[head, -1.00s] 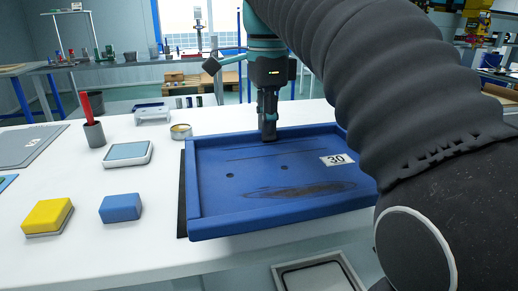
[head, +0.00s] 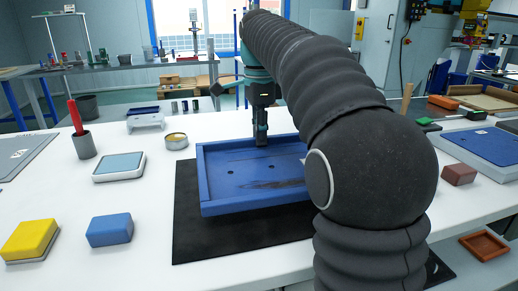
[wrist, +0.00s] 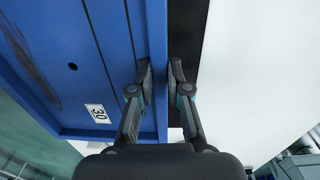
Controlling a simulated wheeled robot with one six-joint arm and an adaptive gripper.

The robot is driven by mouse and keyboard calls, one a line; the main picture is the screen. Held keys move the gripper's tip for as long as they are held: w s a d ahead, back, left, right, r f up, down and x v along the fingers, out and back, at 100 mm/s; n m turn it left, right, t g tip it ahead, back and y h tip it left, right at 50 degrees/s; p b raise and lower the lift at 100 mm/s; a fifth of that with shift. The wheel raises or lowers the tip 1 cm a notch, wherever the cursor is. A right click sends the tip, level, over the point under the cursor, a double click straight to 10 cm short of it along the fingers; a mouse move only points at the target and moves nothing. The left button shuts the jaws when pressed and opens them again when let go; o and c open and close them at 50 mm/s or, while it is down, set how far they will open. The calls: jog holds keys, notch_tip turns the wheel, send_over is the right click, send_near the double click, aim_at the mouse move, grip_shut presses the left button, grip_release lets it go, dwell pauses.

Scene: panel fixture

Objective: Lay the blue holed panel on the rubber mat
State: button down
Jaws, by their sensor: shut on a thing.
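The blue holed panel (head: 225,185) is a shallow tray-like piece with a raised rim, two small holes and a dark scuffed patch. My gripper (head: 262,138) points down and is shut on the panel's far rim. In the wrist view, the fingers (wrist: 160,75) pinch the rim of the panel (wrist: 80,40), and a label reading 30 shows. The black rubber mat (head: 200,245) lies flat on the white table, showing left of and in front of the panel. The panel is level over the mat; I cannot tell whether it touches. My arm hides the panel's right end.
On the white table (head: 150,230), a yellow block (head: 30,238), a blue block (head: 109,230), a light-blue-topped box (head: 119,167), a cup (head: 84,145) and a tin (head: 176,140) stand left. A brown block (head: 459,174) and another blue panel (head: 490,145) are at the right.

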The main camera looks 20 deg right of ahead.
aim_at(260, 148)
jog(key=shift+w+f+b, duration=0.15)
jog(key=shift+f+b, duration=0.3)
jog(key=shift+f, duration=1.65)
jog(key=c, duration=1.1)
grip_release()
jog(key=shift+c, duration=0.2)
notch_tip(260, 148, up, 12)
jog(key=shift+w+p, duration=0.15)
jog(key=shift+p, duration=0.8)
